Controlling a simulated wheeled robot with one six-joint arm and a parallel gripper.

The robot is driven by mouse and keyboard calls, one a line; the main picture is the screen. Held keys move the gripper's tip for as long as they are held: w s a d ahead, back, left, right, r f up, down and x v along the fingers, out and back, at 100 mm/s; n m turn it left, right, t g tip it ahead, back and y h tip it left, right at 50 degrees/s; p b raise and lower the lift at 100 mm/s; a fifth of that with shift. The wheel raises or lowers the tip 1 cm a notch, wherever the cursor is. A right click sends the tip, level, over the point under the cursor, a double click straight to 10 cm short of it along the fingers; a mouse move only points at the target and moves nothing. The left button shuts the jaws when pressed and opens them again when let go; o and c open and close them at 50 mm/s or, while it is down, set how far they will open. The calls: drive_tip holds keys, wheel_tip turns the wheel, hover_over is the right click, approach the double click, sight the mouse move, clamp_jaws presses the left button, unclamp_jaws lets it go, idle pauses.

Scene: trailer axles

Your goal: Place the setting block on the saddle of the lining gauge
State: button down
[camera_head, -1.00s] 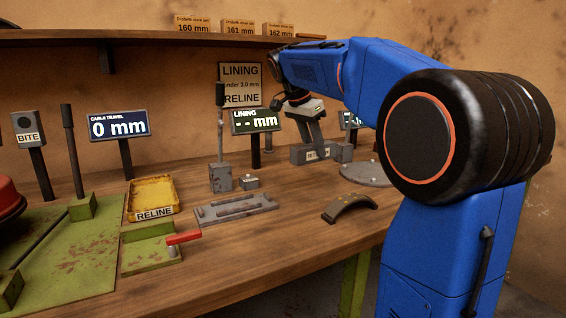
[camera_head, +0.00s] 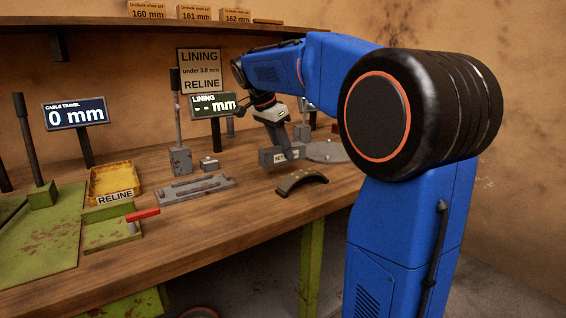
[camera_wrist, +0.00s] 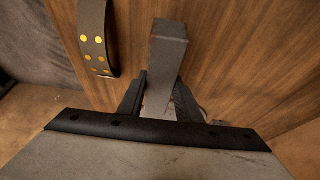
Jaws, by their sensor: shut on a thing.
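The setting block (camera_head: 268,158) is a long grey bar with a white label, behind the brake shoe in the head view. My gripper (camera_head: 283,142) comes down on it from above and is shut on it. In the wrist view the grey block (camera_wrist: 167,48) sticks out between the two dark fingers (camera_wrist: 160,95). Whether it clears the bench top is hard to tell. The lining gauge (camera_head: 181,162), a grey stand with a black-topped lever, is left of my gripper. Its display (camera_head: 214,105) reads "-- mm". I cannot make out its saddle clearly.
The curved brake shoe (camera_head: 302,179) lies in front of the block, with a grey ridged plate (camera_head: 195,190) to the left. A small grey button box (camera_head: 209,164) stands beside the gauge. A round grey plate (camera_head: 328,152) is right. A yellow tray (camera_head: 113,181) stands further left.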

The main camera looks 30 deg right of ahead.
sight(283, 161)
drive_tip(key=shift+f, duration=2.05)
drive_tip(key=shift+f, duration=0.1)
drive_tip(key=c, duration=1.3)
unclamp_jaws()
